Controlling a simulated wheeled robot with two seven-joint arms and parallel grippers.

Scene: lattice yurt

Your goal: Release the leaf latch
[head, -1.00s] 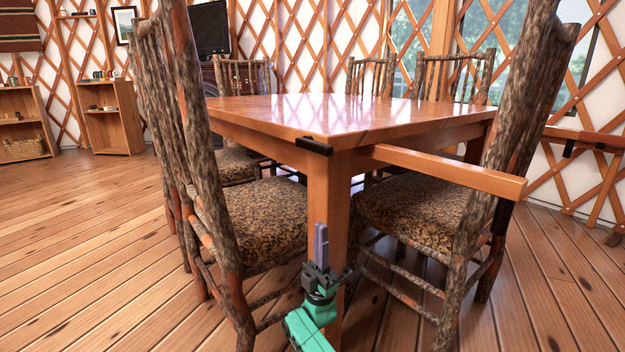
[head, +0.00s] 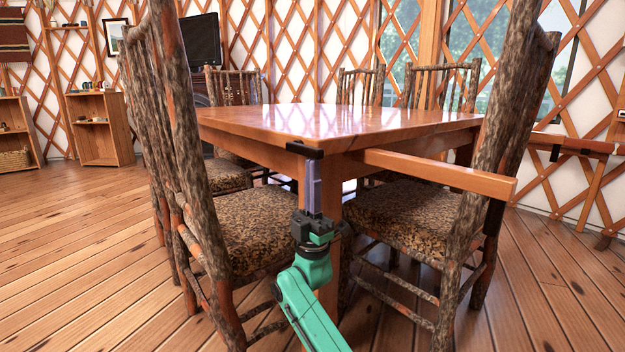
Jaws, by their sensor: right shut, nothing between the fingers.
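A wooden table (head: 300,122) stands ahead, with a small black latch-like piece (head: 304,149) at its near corner, under the top's edge. A wooden bar (head: 440,172) juts out to the right from below the tabletop. My right gripper (head: 313,164) points straight up in front of the near table leg, its grey fingers shut together and empty. Its fingertips are right below the black piece in the picture; I cannot tell whether they touch it. My left gripper is not in view.
Bark-covered chairs crowd the table: one close on the left (head: 190,160), one close on the right (head: 490,150), others behind. Shelves (head: 100,128) stand at the far left. The plank floor (head: 80,240) is clear at left.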

